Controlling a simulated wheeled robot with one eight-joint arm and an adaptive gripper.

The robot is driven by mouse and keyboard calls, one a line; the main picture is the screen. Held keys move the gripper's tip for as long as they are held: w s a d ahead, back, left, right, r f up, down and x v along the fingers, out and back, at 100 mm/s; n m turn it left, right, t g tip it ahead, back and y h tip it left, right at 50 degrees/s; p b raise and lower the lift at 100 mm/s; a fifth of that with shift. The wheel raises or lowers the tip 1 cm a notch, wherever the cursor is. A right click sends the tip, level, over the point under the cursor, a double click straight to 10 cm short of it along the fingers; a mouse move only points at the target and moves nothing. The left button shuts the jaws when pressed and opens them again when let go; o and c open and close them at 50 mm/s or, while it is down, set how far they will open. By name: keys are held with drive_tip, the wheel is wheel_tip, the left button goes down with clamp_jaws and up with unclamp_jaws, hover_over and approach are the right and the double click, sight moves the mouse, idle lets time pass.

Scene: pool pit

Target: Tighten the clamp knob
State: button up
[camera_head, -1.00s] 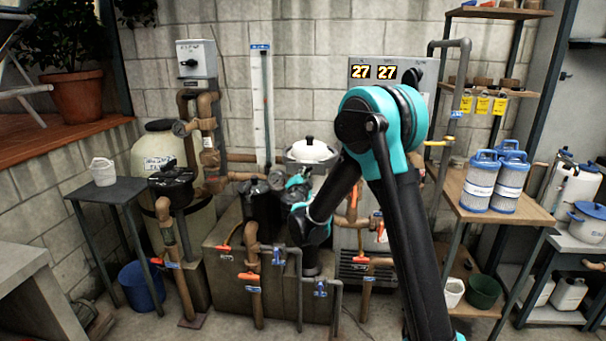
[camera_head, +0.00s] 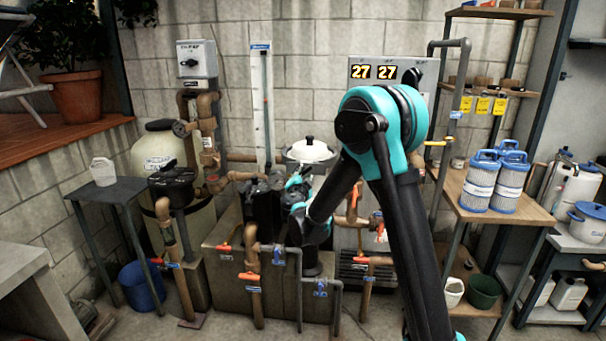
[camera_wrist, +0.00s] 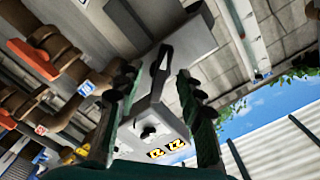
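I cannot pick out the clamp knob for certain. In the head view, a dark fitting (camera_head: 275,181) stands just left of my gripper (camera_head: 296,184), among the plumbing in the middle. My arm partly covers that spot, and the fingertips are too small to read there. In the wrist view my gripper (camera_wrist: 153,88) has its two dark-padded fingers spread wide apart. A grey box-like part with a narrow black piece (camera_wrist: 160,60) shows in the gap between them. I see no contact with either finger, and its distance is unclear.
A white domed lid (camera_head: 310,151) with a black knob is behind my gripper. Brown pipes with orange-handled valves (camera_head: 250,276) stand below and left. The grey display panel (camera_head: 374,72) reads 27 27. A shelf with blue-and-white cartridges (camera_head: 479,183) is right.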

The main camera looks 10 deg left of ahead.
drive_tip(key=shift+s, duration=0.1)
drive_tip(key=s, duration=0.6)
drive_tip(key=shift+s, duration=0.4)
drive_tip(key=shift+a, duration=0.1)
